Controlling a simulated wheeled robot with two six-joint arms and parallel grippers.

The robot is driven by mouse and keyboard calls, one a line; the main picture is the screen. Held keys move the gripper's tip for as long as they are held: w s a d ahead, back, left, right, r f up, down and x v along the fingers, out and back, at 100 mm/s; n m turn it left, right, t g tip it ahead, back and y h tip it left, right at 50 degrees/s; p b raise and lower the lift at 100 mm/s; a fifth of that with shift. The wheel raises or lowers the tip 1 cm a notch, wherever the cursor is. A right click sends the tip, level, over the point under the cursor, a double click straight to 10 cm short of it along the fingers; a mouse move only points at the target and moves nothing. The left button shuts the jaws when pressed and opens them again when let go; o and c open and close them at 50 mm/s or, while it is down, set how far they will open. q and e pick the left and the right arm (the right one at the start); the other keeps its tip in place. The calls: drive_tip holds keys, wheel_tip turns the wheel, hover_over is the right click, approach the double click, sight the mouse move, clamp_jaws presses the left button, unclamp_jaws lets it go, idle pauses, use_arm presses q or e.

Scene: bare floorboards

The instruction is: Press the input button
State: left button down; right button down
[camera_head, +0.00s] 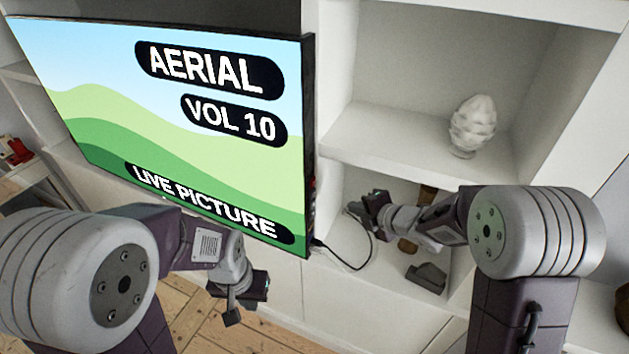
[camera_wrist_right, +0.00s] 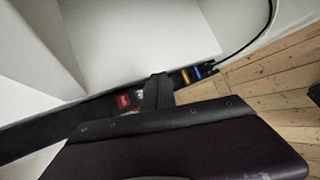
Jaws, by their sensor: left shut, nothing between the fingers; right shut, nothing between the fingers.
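A wall television (camera_head: 180,110) shows a green landscape with the words AERIAL, VOL 10 and LIVE PICTURE. Its dark side edge (camera_head: 309,120) faces the shelves. In the right wrist view that edge carries a red patch (camera_wrist_right: 123,100), a pale patch beside it, and orange and blue (camera_wrist_right: 197,72) sockets or marks. I cannot tell which is the input button. My right gripper (camera_head: 360,210) is shut and empty, to the right of the television's lower edge. In the wrist view its fingertips (camera_wrist_right: 159,82) overlap the edge; contact is unclear. My left gripper (camera_head: 246,298) is shut and empty, below the television.
White shelving (camera_head: 395,130) stands right of the television, with a white ornament (camera_head: 473,125) on a shelf. A black cable (camera_head: 350,266) runs from the television into the lower compartment, where a dark object (camera_head: 427,277) lies. Floorboards (camera_head: 190,312) show below.

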sight(313, 193)
use_arm(q)
drive_tip(key=shift+d+f+b, duration=0.25)
drive_tip(key=shift+f+b, duration=0.4)
drive_tip(key=shift+b, duration=0.05)
use_arm(e)
drive_tip(key=w+a, duration=0.3)
drive_tip(key=a, duration=0.4)
drive_tip(key=shift+a, duration=0.4)
drive_tip(key=shift+f, duration=0.1)
drive_tip(key=shift+d, duration=0.1)
idle(1.2)
use_arm(q)
drive_tip(key=shift+f, duration=0.1)
use_arm(e)
drive_tip(key=shift+w+a, duration=0.1)
drive_tip(key=shift+a, duration=0.35)
